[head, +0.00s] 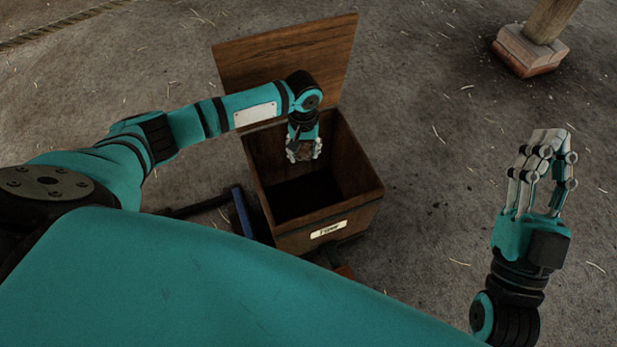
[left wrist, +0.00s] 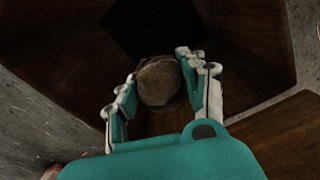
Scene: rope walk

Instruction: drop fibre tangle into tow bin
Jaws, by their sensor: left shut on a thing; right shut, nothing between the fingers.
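The tow bin (head: 328,222) is a brown wooden box with a label on its front and its lid raised at the back. My left gripper (head: 304,159) points down over the bin's opening. It is shut on the fibre tangle (left wrist: 159,82), a rounded brown lump between the fingers in the left wrist view. Dark bin walls surround the tangle there. In the head view the tangle is small and mostly hidden by the fingers. My right gripper (head: 548,142) is shut and empty, raised over the floor at the right, well away from the bin.
The open lid (head: 285,60) stands up behind the bin. A wooden post on a block base (head: 530,50) stands at the top right. A rope (head: 60,25) lies at the top left. The floor right of the bin is clear except for loose straw bits.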

